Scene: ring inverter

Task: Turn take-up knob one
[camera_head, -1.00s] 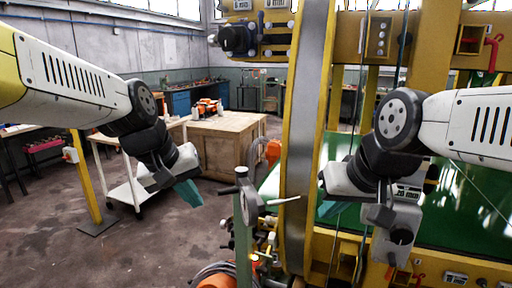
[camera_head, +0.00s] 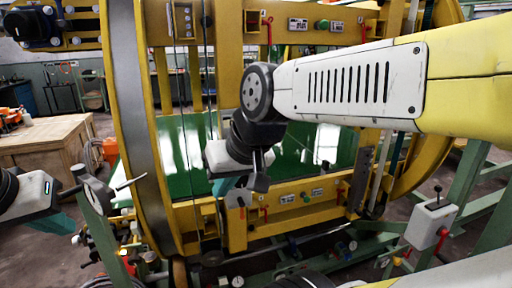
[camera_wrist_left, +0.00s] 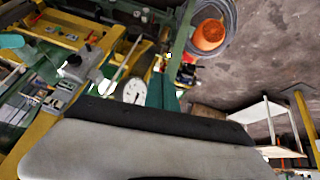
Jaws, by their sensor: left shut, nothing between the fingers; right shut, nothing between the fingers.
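No knob in view can be read as number one. A grey plate (camera_head: 238,198) on the yellow frame shows just below my right gripper, partly hidden by it. A grey block with a dark round knob (camera_wrist_left: 75,60) shows in the left wrist view. My right gripper (camera_head: 227,186) is shut and empty in front of the ring's lower opening; whether it touches the plate cannot be told. My left gripper (camera_head: 56,222) is shut and empty at the lower left, beside the gauge post. Its teal fingers also show in the left wrist view (camera_wrist_left: 162,92).
A dial gauge (camera_wrist_left: 133,91) with a thin rod stands between my left gripper and the yellow ring (camera_head: 137,120). A grey control box (camera_head: 431,222) stands at the right. A wooden crate (camera_head: 50,150) is at the left.

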